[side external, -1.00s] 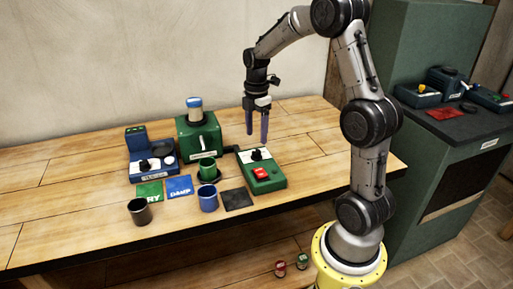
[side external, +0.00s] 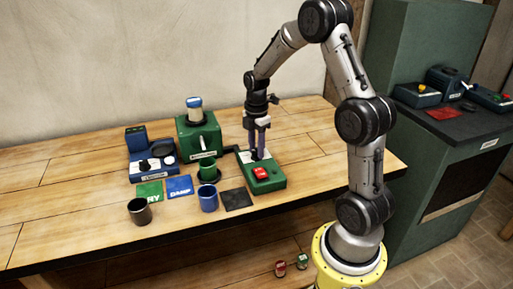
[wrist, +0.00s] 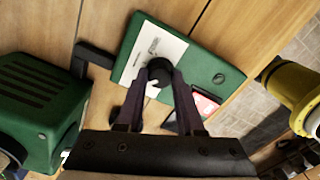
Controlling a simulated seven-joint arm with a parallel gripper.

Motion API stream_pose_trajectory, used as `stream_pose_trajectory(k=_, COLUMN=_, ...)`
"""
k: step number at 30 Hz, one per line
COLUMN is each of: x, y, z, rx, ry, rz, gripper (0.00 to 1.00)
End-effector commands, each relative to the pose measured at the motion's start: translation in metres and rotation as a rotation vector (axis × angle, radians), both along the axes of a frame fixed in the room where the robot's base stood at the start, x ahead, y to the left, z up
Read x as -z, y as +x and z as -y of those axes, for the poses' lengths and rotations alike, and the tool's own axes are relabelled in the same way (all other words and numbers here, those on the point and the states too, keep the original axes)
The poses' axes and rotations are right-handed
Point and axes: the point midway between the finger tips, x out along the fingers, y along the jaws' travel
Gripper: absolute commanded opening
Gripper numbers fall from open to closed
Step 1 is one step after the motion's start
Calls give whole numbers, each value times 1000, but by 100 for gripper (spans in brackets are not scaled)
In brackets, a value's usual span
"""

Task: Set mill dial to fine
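The mill control box (side external: 266,181) is green, with a white label plate, a black round dial and a red switch (side external: 261,173). It lies on the wooden bench, right of the green mill (side external: 199,135). In the wrist view the black dial (wrist: 158,70) sits on the white plate (wrist: 150,52); the plate's markings are too small to read. My gripper (side external: 257,156) points straight down over the dial. In the wrist view its two dark fingertips (wrist: 159,77) are either side of the dial, very close to it. I cannot tell whether they touch it.
A blue device (side external: 150,165) stands left of the mill. Green and blue cards (side external: 180,185), a dark mat (side external: 237,199), and green, blue and dark cups (side external: 139,212) lie in front. The bench's right end is clear. A side cabinet (side external: 440,180) holds more boxes.

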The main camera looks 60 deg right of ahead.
Motion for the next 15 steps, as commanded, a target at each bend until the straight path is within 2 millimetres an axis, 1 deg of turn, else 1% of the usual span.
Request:
stream_pose_trajectory(k=1, x=0, y=0, z=0, rx=0, ry=0, rz=0, gripper=18)
stream_pose_trajectory(k=4, x=0, y=0, z=0, rx=0, ry=0, rz=0, gripper=0)
stream_pose_trajectory(k=15, x=-1, y=0, z=0, rx=26, ry=0, rz=0, gripper=0)
